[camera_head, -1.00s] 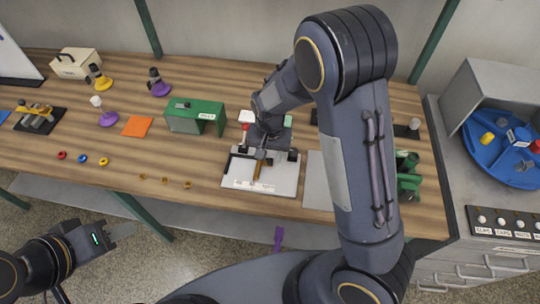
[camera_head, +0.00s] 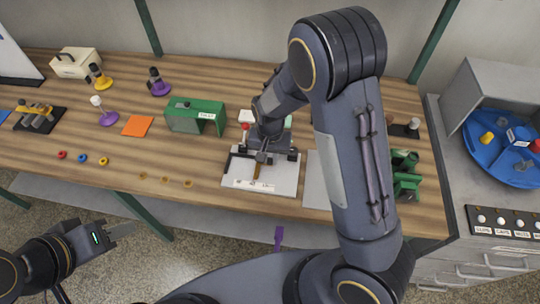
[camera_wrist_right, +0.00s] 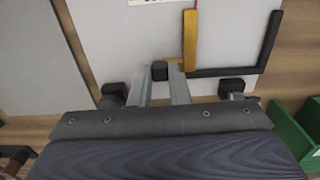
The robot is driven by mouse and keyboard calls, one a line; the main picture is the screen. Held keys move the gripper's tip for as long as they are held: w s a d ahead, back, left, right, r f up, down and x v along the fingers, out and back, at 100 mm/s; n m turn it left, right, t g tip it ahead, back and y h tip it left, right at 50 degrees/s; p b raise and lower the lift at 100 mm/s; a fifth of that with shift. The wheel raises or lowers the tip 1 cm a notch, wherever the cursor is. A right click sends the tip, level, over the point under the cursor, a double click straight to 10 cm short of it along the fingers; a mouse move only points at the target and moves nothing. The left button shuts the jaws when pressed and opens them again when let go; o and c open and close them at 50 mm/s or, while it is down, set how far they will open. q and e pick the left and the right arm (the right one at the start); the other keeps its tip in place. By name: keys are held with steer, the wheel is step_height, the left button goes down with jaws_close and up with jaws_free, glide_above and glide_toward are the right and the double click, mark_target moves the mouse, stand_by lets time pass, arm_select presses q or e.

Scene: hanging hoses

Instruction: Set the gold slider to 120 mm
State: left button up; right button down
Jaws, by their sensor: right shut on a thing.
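The gold slider (camera_wrist_right: 190,40) is an upright gold bar on the white board (camera_wrist_right: 130,45) in the right wrist view. In the head view only a short piece of gold (camera_head: 257,172) shows below my right gripper (camera_head: 262,157). In the wrist view my right gripper (camera_wrist_right: 160,88) is shut on a small black knob (camera_wrist_right: 160,70), just left of the gold bar. A thin red line lies beside the bar. No scale reading is legible. My left gripper (camera_head: 120,231) is empty, off the table's front; its opening is unclear.
A black L-shaped edge (camera_wrist_right: 266,45) lies right of the gold bar. A green box (camera_head: 194,116) stands left of the board (camera_head: 286,182), and green parts (camera_head: 405,178) stand to its right. Small rings (camera_head: 82,157) lie at the left. The wood front of the board is mostly clear.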

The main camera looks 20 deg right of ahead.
steer(key=d, duration=0.1)
steer(key=s+d, duration=0.1)
steer(key=d, duration=0.1)
steer(key=shift+s+d, duration=0.35)
steer(key=shift+s, duration=0.05)
steer(key=c, duration=1.4)
jaws_free()
steer(key=shift+o, duration=0.2)
step_height(320, 180, up, 8)
steer(key=shift+f, duration=0.1)
